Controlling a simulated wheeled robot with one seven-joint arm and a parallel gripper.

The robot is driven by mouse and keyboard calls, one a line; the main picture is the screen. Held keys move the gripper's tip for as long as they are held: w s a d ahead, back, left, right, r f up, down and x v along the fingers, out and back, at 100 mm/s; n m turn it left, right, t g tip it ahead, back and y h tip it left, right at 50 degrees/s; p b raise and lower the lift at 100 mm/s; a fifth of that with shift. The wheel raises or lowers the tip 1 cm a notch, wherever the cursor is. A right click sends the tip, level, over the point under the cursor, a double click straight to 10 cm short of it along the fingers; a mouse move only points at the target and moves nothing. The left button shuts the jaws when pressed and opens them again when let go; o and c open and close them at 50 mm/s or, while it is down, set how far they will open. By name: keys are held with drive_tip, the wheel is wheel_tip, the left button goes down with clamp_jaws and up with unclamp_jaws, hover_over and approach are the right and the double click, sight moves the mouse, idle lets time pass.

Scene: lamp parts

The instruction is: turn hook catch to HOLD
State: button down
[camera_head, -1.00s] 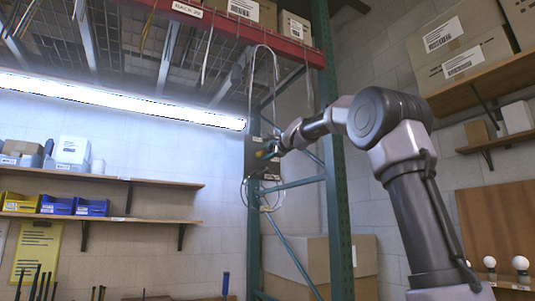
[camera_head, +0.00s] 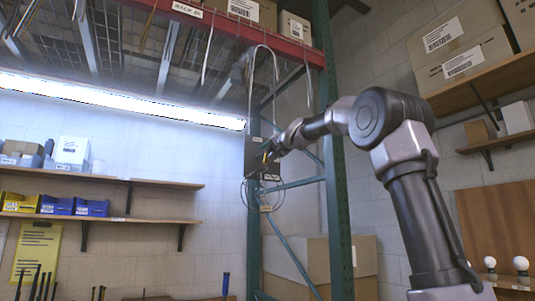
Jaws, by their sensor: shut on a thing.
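A dark grey box (camera_head: 252,155) is fixed to the green rack post, with cables looping above and below it. My gripper (camera_head: 267,158) is at the right side of this box, shut on a small yellow part (camera_head: 265,157) that I take to be the hook catch. My fingers hide most of that part. Its setting and any HOLD marking are too small to read here.
A red beam (camera_head: 250,32) and a lit tube lamp (camera_head: 120,100) are above and to the left. Cardboard boxes (camera_head: 318,262) stand below. Shelves line the left wall.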

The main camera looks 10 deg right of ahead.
drive_tip(key=shift+f+n, duration=0.15)
drive_tip(key=shift+n, duration=1.05)
drive_tip(key=shift+c, duration=1.7)
unclamp_jaws()
drive_tip(key=v, duration=1)
drive_tip(key=shift+s+d, duration=0.15)
drive_tip(key=shift+s, duration=0.25)
